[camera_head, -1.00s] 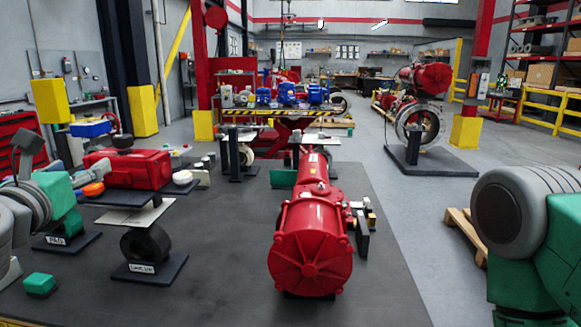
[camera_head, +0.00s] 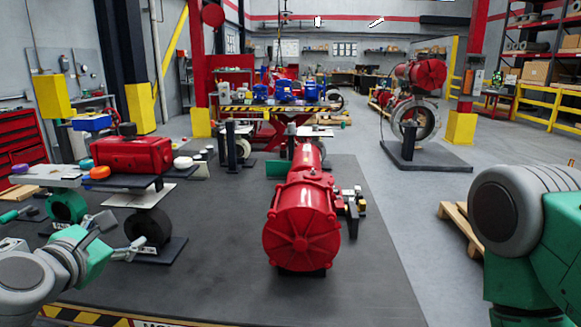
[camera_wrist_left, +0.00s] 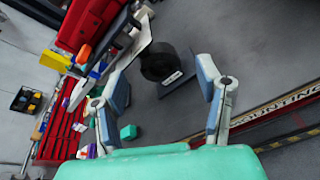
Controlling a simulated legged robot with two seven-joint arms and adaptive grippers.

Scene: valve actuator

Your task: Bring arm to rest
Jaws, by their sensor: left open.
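My left gripper (camera_head: 122,234) is at the lower left of the head view, low over the front of the dark work table (camera_head: 215,255). Its two fingers are spread and point to the right, with nothing between them. In the left wrist view the left gripper (camera_wrist_left: 160,82) shows both blue-grey fingers wide apart and empty. A black ring on a stand (camera_head: 150,227) is just beyond the fingers; I cannot tell whether they touch it. My right arm (camera_head: 530,225) shows at the right edge; its gripper is out of view.
A large red valve actuator (camera_head: 302,225) lies in the middle of the table. A smaller red actuator (camera_head: 130,155) sits on a raised plate at the left. A green ring (camera_head: 67,206) stands left of the black one. Bare table lies between the gripper and the large actuator.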

